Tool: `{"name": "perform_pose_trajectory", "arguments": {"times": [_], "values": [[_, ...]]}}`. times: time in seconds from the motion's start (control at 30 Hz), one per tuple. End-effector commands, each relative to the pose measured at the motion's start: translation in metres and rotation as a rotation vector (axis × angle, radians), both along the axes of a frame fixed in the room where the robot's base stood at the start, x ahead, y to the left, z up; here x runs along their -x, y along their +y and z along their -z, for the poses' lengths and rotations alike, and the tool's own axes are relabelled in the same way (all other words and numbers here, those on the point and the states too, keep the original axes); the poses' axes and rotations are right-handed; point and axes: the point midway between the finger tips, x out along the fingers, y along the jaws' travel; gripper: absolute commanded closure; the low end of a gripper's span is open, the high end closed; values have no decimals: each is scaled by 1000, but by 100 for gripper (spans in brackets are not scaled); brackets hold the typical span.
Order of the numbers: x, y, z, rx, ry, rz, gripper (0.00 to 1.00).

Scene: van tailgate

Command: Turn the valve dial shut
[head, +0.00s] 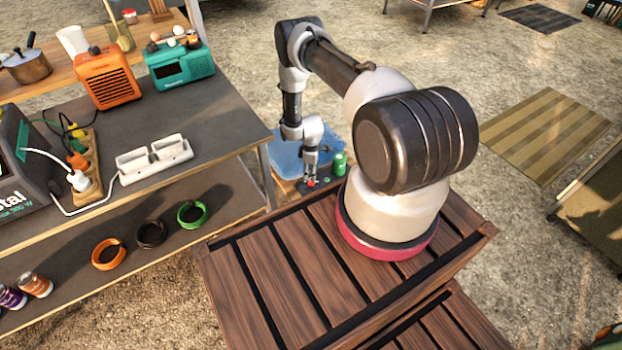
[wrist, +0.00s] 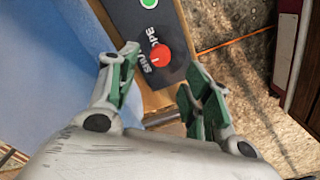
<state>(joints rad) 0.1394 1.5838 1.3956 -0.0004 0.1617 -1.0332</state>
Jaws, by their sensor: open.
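The red valve dial (wrist: 160,55) sits on a dark panel (wrist: 176,32) with white lettering, partly readable as "SHU" and "OPE". The dial carries a light pointer mark. My gripper (wrist: 157,70) is open, with its green-padded fingers on either side below the dial and the dial showing beyond the gap between the tips. I cannot tell whether a finger touches it. In the head view my gripper (head: 311,178) points down at the panel beside the blue container, and a small red spot of the dial (head: 311,183) shows at its tips.
A green round button (wrist: 149,3) is on the same panel. A blue container (head: 287,158) and a green can (head: 340,163) stand close to my gripper. A workbench (head: 225,130) with a power strip, radios and cable coils is at the left.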

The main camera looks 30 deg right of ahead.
Motion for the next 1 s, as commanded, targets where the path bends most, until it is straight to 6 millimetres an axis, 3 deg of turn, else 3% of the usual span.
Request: {"name": "perform_pose_trajectory", "arguments": {"times": [0.1,0.3,1.0], "values": [[-1,0,-27,0,-2,0,51],[0,0,-51,1,-1,0,51],[3,0,-55,-1,13,55,51]]}}
